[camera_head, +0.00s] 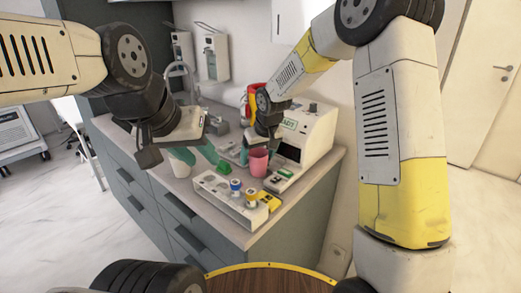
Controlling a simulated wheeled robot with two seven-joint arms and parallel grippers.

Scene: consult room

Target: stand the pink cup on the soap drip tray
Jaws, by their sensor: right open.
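The pink cup (259,163) stands upright on the counter near its right part, in front of the white machine. My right gripper (266,141) is open just above and behind the cup's rim. I cannot tell whether its fingers touch the cup. My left gripper (178,145) is open over the left part of the counter, apart from the cup. I cannot clearly make out the soap drip tray; the back of the counter below the wall dispensers is partly hidden by my grippers.
A white rack (222,193) with blue- and yellow-topped items lies at the counter's front edge. A white cup (181,166) and green items stand left of it. The white machine (309,130) fills the back right. Soap dispensers (215,57) hang on the wall.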

